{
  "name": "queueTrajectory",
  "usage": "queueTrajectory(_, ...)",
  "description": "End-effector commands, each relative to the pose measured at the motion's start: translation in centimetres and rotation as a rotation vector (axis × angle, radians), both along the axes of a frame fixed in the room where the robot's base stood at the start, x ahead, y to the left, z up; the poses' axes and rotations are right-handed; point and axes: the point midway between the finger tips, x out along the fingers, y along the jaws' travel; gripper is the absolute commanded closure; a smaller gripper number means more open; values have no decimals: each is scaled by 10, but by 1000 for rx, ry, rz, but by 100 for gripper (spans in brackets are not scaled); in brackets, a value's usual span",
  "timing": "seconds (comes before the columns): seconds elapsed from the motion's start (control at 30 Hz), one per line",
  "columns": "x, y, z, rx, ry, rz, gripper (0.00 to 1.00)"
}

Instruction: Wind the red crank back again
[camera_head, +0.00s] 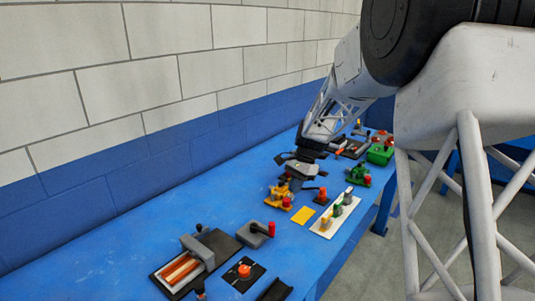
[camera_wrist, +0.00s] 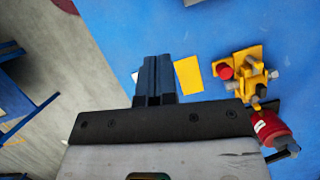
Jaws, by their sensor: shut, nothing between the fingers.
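A red upright handle (camera_head: 271,229) stands on an arm of a dark grey block (camera_head: 255,235) in the head view; it looks like the red crank. My gripper (camera_head: 298,183) hangs over the bench beyond it, above the yellow fixture (camera_head: 278,196) with a red knob. In the wrist view my gripper's fingers (camera_wrist: 155,63) are together and empty, pointing over bare blue bench. A red cylinder (camera_wrist: 271,128) shows there at the lower right, partly hidden by my gripper's body; I cannot tell whether it is the crank handle.
A yellow plate (camera_head: 303,215) and a white strip with several knobs (camera_head: 325,228) lie nearby. A dark panel with an orange-red knob (camera_head: 243,273) and a framed fixture (camera_head: 193,255) are closer. Green fixtures (camera_head: 381,154) stand farther off. The wall bounds the left; the bench edge is right.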

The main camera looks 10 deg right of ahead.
Motion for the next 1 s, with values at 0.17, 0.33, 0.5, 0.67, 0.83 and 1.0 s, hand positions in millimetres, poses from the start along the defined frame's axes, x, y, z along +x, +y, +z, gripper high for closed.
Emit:
queueTrajectory(0.17, -18, 1, 17, -9, -33, 39, 100)
queueTrajectory(0.33, -49, 2, 42, -24, -82, 106, 100)
queueTrajectory(0.5, -87, 3, 67, -46, -140, 187, 100)
queueTrajectory(0.67, -124, 4, 87, -67, -192, 265, 100)
queueTrajectory(0.83, -165, 4, 104, -92, -246, 346, 100)
queueTrajectory(1.0, -206, 4, 117, -119, -297, 429, 100)
